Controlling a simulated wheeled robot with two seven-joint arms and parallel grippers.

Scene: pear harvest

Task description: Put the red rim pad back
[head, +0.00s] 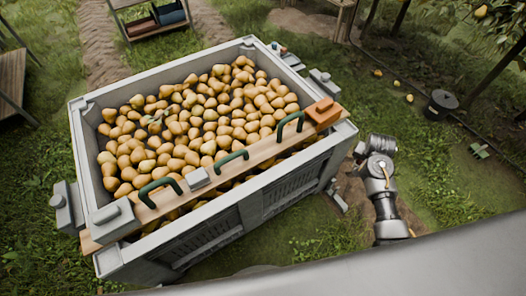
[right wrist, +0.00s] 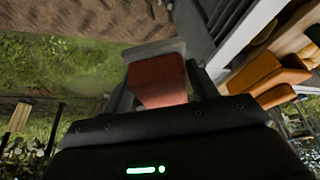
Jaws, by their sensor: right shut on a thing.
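In the right wrist view, the red rim pad (right wrist: 160,82) sits between the fingers of my right gripper (right wrist: 162,70), which is shut on it. A grey piece shows at the pad's far end; I cannot tell if it is part of the pad. The pale grey wall of the pear bin (right wrist: 250,30) is close on the right, and the pad looks apart from it. In the head view, my right arm reaches up beside the right corner of the bin (head: 290,165); its fingers and the red pad cannot be made out there. My left gripper is out of view.
A plank (head: 262,151) with green handles lies across the bin, with an orange block (head: 323,112) at its right end. Grey pads (head: 322,80) sit along the rim. Pears (head: 190,120) fill the bin. A dark bucket (head: 440,104) stands on open grass at right.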

